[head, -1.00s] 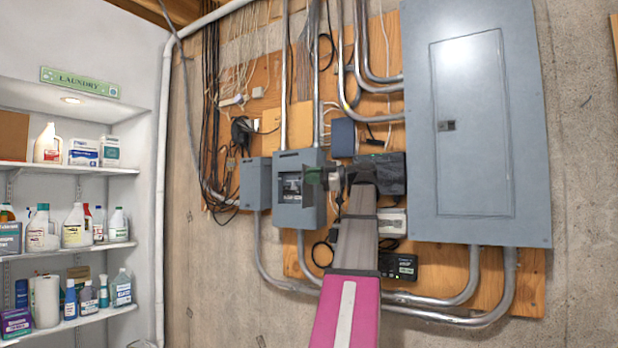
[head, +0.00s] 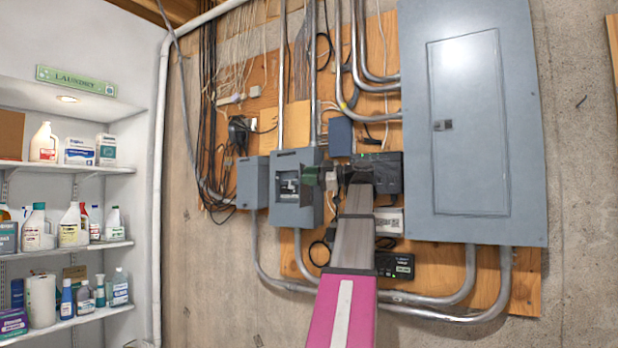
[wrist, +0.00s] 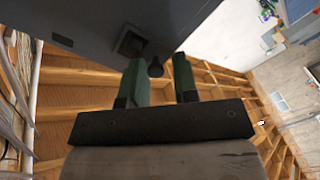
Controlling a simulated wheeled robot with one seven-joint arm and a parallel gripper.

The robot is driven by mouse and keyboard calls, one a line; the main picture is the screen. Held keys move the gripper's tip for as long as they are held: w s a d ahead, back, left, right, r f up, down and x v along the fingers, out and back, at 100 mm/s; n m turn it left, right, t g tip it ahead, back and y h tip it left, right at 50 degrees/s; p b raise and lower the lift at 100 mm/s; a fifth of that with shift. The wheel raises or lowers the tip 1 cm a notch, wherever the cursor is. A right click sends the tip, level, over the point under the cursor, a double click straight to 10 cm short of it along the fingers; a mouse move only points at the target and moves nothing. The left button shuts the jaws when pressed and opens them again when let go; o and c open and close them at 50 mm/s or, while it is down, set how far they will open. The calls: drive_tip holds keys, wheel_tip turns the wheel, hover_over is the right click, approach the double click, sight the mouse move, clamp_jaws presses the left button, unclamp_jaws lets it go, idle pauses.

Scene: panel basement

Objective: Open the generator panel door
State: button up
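A small grey box with a recessed dark window, likely the generator panel (head: 291,213), is on the plywood backing in the head view. My gripper (head: 318,180) is at its right side, partly covering the edge of its front. In the wrist view a grey panel surface (wrist: 95,18) with a square recess fills the upper left. A small dark knob-like part (wrist: 155,68) shows between the green fingertips of my gripper (wrist: 158,72). The fingers are apart, with a gap around that part, and I cannot tell whether they touch it. Whether the door is ajar is unclear.
A large grey breaker panel (head: 473,120) stands to the right. A smaller grey box (head: 252,183) is on the left. Metal conduits (head: 440,306) run below, and loose cables (head: 208,110) hang at the left. Laundry shelves (head: 70,168) stand far left.

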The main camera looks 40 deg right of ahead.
drive_tip(key=v, duration=1)
drive_tip(key=shift+s+d, duration=0.3)
